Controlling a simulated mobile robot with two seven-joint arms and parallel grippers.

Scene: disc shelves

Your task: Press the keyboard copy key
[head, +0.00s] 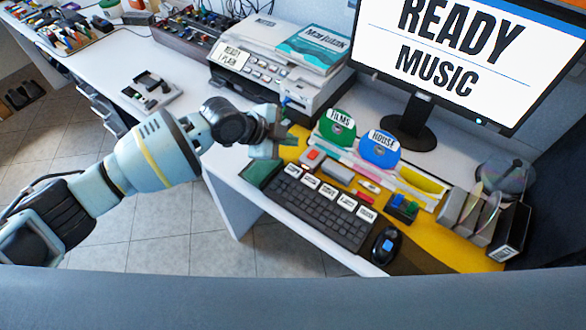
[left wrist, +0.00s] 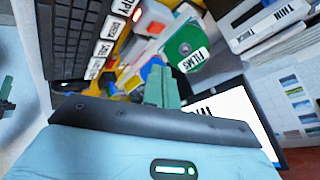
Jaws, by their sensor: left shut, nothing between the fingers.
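The black keyboard (head: 316,212) lies on the desk, with a row of white-labelled keys along its far edge. The labels are too small to read in the head view. In the left wrist view the keyboard (left wrist: 72,40) is at upper left, and a white key label (left wrist: 125,9) at the top edge, partly cut off, seems to end in "PY". In the head view my left gripper (head: 272,145) is shut and empty, just beyond the keyboard's left end, apart from the keys. Its green finger (left wrist: 162,85) shows in the left wrist view. My right gripper is not in view.
A green FILMS disc (head: 337,127), a blue HOUSE disc (head: 380,149) and a red-buttoned device (head: 313,155) stand behind the keyboard. A mouse (head: 385,245) lies to its right. A printer-like machine (head: 262,70) and monitor (head: 460,55) stand behind.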

